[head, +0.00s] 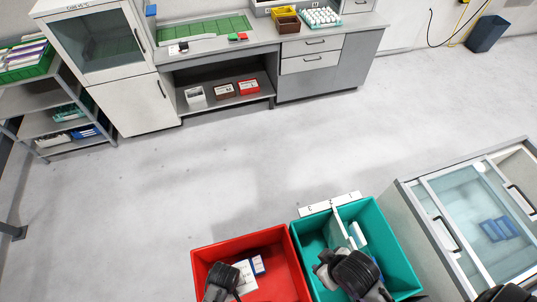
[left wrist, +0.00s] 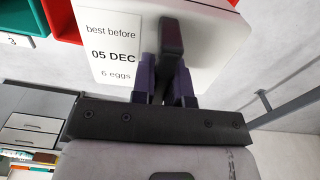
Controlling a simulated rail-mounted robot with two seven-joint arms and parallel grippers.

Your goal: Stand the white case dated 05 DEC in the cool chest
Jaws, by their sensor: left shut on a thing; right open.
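The white case dated 05 DEC (left wrist: 208,38) fills the upper middle of the left wrist view, its label reading "best before 05 DEC, 6 eggs". In the head view a dark gripper part (head: 221,281) shows at the bottom edge, over the red crate. My right gripper (head: 335,268) is open over the teal crate. The cool chest (head: 412,200) stands at the right, with glass panes on top and blue cases (head: 499,228) inside.
The red crate (head: 205,255) holds a white labelled item (head: 246,272) and something blue. The teal crate (head: 385,235) has a divider and pale cases. A counter (head: 270,42) and shelves line the back. The floor between is clear.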

